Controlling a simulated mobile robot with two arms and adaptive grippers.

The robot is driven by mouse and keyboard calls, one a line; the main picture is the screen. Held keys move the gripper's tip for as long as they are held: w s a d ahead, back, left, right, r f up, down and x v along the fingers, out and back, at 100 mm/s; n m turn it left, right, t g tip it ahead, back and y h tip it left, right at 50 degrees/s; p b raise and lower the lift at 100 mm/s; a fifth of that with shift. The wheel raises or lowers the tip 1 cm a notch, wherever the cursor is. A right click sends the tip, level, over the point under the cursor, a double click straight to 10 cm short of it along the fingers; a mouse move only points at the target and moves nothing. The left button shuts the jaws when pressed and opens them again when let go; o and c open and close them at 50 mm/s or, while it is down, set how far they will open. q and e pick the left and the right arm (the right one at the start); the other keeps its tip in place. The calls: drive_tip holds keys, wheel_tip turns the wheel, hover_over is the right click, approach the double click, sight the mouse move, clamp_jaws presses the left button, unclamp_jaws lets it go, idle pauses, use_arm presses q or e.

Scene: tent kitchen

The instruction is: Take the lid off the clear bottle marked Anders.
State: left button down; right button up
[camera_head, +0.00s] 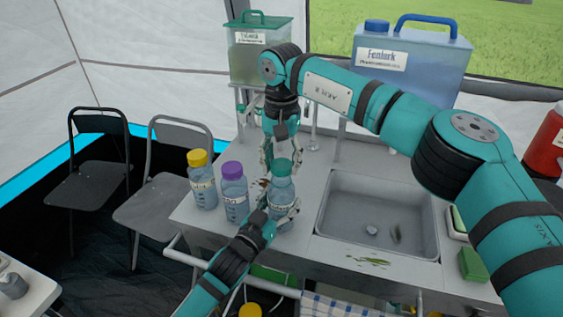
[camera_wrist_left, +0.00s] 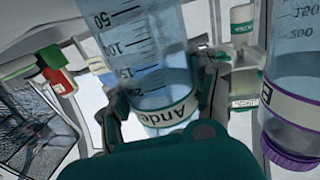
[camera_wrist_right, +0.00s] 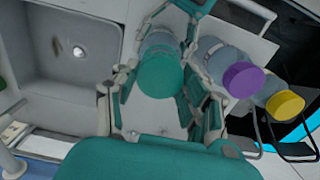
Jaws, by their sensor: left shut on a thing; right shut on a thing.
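The clear bottle marked Anders (camera_head: 281,191) stands upright on the counter left of the sink. Its label, partly readable as "Ande", shows in the left wrist view (camera_wrist_left: 166,117). My left gripper (camera_head: 279,212) is shut around the bottle's body from the front. The teal lid (camera_head: 282,167) is at the bottle's top; it also shows in the right wrist view (camera_wrist_right: 161,76). My right gripper (camera_head: 272,157) comes down from above and is shut on the lid. The bottle's neck is hidden, so I cannot tell whether lid and bottle are apart.
A purple-lidded bottle (camera_head: 233,191) and a yellow-lidded bottle (camera_head: 202,181) stand just left. The sink (camera_head: 380,214) is on the right. A green-lidded container (camera_head: 256,52) and a blue jug (camera_head: 414,65) stand behind. A green sponge (camera_head: 472,265) lies at the right edge.

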sight(281, 164)
drive_tip(key=shift+r, duration=2)
use_arm(q)
drive_tip(key=shift+c, duration=1.6)
unclamp_jaws()
drive_tip(key=shift+o, duration=0.4)
drive_tip(key=shift+s+a, duration=0.1)
